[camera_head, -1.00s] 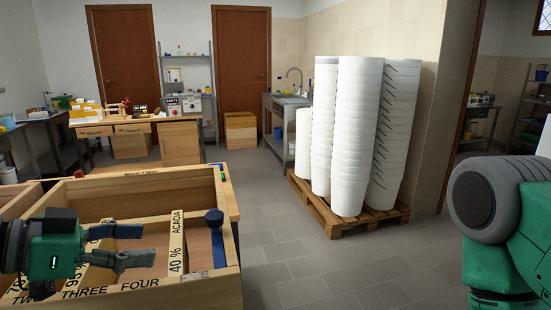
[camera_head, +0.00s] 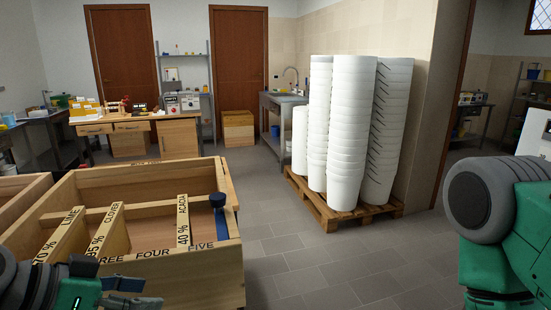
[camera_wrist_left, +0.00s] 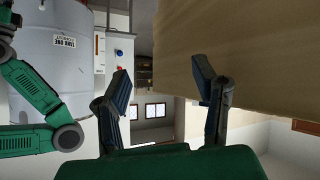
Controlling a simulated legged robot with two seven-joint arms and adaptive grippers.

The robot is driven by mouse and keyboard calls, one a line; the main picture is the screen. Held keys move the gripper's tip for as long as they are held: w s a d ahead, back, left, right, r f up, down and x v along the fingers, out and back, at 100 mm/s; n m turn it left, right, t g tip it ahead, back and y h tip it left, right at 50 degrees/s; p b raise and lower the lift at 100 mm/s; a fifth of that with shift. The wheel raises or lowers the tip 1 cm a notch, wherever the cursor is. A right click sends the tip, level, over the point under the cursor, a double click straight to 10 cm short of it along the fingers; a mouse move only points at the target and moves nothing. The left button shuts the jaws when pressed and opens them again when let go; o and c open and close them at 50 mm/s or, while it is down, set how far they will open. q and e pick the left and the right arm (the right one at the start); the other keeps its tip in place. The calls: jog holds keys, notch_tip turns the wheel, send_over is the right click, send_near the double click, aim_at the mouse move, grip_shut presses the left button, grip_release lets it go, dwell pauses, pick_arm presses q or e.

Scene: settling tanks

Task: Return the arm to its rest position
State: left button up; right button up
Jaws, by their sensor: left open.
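My left gripper (camera_head: 132,292) is at the lower left of the head view, partly cut off by the frame's bottom edge. It is open and empty, in front of the near wall of a large wooden box (camera_head: 190,278). In the left wrist view its two dark fingers (camera_wrist_left: 163,84) stand apart with nothing between them. My right gripper is not in view; only a green and grey part of my right arm shows at the right edge.
Wooden dividers marked LIME, CLOVER and ACACIA (camera_head: 183,222) and a blue-topped item (camera_head: 218,203) stand in the box. White bucket stacks (camera_head: 345,130) stand on a pallet (camera_head: 330,212). The floor (camera_head: 290,255) between is clear. A grey tank (camera_wrist_left: 60,70) shows in the wrist view.

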pick_arm(q)
jog(key=s+a+f+n+g+y+b, duration=0.1)
jog(key=s+a+f+n+g+y, duration=0.1)
jog(key=s+f, duration=0.5)
jog(key=s+a+f+n+g+y+b, duration=0.1)
jog(key=s+f, duration=0.6)
jog(key=f, duration=0.8)
jog(key=s+a+f+n+g+y+b, duration=0.1)
jog(key=s+a+f+n+g+y, duration=0.2)
jog(key=s+f, duration=0.4)
notch_tip(320, 180, down, 4)
jog(key=shift+a+r+n+y, duration=0.1)
jog(key=shift+a+n+y, duration=0.3)
jog(key=shift+y, duration=0.7)
jog(key=shift+d, duration=0.1)
jog(key=shift+w, duration=0.1)
